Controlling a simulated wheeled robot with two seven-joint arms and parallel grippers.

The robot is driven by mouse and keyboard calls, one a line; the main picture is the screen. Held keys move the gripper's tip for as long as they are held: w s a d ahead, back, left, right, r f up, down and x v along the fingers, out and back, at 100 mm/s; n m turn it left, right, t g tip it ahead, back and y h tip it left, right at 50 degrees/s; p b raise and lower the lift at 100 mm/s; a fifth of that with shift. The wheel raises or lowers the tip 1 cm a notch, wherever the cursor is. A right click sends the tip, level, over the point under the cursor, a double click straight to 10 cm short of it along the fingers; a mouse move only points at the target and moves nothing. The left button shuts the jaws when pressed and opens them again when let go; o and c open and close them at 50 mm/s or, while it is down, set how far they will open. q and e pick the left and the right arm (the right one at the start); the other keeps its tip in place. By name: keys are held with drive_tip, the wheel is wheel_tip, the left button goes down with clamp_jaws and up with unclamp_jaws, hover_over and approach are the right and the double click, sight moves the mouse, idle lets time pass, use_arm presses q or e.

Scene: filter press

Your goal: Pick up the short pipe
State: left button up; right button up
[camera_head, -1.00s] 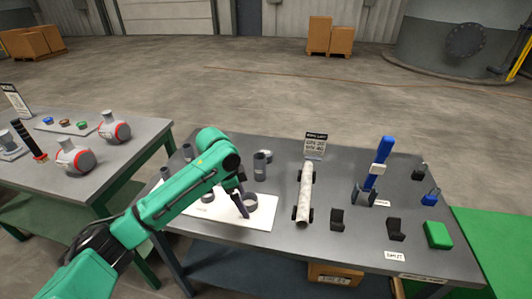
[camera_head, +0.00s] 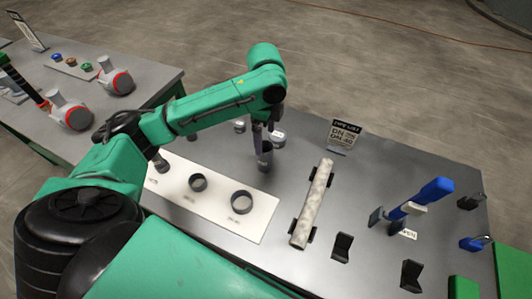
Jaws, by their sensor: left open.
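A short dark grey pipe (camera_head: 265,160) stands upright on the grey table, just behind the white board. My left gripper (camera_head: 262,146) is open and points down at the top of this pipe. The fingers overlap the pipe's upper part in the picture. I cannot tell whether they touch it. My left forearm and wrist hide part of the table behind the board. My right gripper is not in view.
The white board (camera_head: 217,214) bears several dark rings. A pale long pipe (camera_head: 315,203) lies on black supports, with a sign (camera_head: 344,135) behind it. A blue-handled tool (camera_head: 425,198) stands to the right. Bare table lies between the pipe and the board.

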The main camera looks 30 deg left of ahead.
sight(265, 154)
use_arm(q)
wheel_tip(265, 154, down, 8)
drive_tip(key=shift+f+p, duration=0.2)
drive_tip(key=shift+p, duration=0.7)
drive_tip(key=shift+f, duration=0.1)
drive_tip(key=c, duration=1.5)
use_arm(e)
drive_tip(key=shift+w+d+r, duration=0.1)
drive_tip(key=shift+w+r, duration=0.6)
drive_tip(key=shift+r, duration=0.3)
